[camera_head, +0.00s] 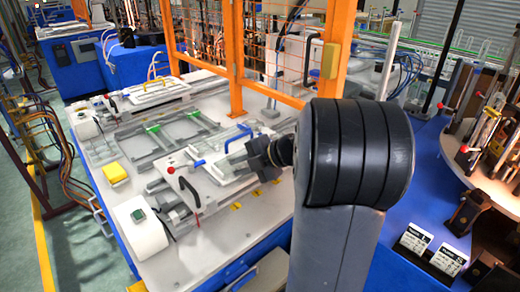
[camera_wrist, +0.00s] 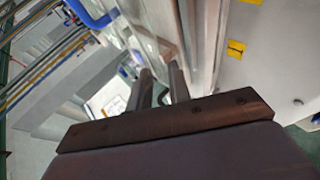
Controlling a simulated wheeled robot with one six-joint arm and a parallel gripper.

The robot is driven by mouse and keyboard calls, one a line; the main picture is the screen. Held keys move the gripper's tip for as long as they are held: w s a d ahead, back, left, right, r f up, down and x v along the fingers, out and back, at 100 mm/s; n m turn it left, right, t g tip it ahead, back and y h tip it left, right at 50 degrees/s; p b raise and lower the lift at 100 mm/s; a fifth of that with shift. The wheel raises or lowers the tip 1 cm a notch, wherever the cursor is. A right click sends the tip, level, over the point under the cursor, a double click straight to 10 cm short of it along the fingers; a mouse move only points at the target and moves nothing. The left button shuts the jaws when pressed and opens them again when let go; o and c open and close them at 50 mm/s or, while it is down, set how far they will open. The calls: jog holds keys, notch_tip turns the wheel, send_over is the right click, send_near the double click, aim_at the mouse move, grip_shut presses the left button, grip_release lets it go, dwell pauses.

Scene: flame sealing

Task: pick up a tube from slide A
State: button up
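My gripper (camera_head: 268,158) is dark and hangs over the right part of the white machine top (camera_head: 215,245), at the end of a flat slide fixture (camera_head: 205,180) with metal rails and a blue handle. My arm hides what lies to the right. In the wrist view my gripper (camera_wrist: 160,72) has its two short grey fingers apart, with no tube seen between them. Pale, clear-looking rails (camera_wrist: 205,45) run close beside the right finger. A blue handle (camera_wrist: 92,12) shows at upper left. I cannot make out a single tube or any slide A label.
A second fixture (camera_head: 158,92) lies at the back of the machine top, with a grey frame (camera_head: 165,135) between. Orange posts (camera_head: 232,55) with mesh stand behind. Yellow marks (camera_wrist: 236,48) lie on the bare top.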

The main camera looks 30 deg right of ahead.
jog(key=shift+f, duration=0.15)
jog(key=shift+c, duration=0.4)
jog(key=shift+a, duration=0.1)
grip_shut()
